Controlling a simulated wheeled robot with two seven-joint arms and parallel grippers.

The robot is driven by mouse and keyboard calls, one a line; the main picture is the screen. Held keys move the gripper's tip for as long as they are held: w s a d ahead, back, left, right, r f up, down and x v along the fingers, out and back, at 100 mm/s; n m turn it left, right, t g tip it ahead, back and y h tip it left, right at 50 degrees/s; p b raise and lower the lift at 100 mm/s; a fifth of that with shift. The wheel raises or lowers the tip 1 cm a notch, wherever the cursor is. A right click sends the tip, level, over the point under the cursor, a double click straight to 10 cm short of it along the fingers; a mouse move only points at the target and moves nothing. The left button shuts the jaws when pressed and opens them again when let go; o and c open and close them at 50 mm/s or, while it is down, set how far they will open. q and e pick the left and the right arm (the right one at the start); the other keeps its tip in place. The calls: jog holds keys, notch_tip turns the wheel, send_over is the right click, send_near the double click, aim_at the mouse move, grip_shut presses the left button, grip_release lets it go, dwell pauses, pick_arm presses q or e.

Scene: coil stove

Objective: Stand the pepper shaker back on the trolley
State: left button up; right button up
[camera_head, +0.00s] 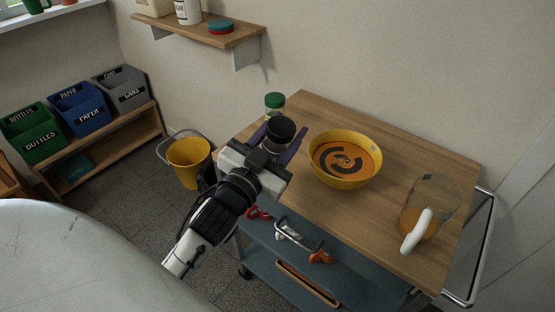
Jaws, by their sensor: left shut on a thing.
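The pepper shaker (281,129), with a round black top, is between the purple-edged fingers of my left gripper (279,141). My left gripper is shut on it. The gripper and its wrist hide most of the shaker's body. They are over the left part of the wooden trolley top (318,108). I cannot tell whether the shaker's base touches the wood. The shaker looks about upright. My right gripper is not in view.
A green-lidded jar (274,101) stands just behind the shaker. A yellow bowl (345,178) of orange soup is to the right, with a glass jug (432,200) beyond it. The trolley's back middle is clear. A yellow bucket (188,163) stands on the floor.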

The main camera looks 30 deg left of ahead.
pick_arm(q)
jog(key=w+a+n+y+b, duration=0.1)
jog(key=w+a+n+b, duration=0.25)
jog(key=w+a, duration=0.5)
jog(key=shift+n+g, duration=0.25)
jog(key=shift+g, duration=0.15)
jog(key=f, duration=0.4)
jog(key=shift+s+a+f, duration=0.1)
jog(key=shift+s+a, duration=0.25)
jog(key=shift+s, duration=0.05)
jog(key=shift+f, duration=2.2)
jog(key=shift+f, duration=0.1)
jog(key=o, duration=1.1)
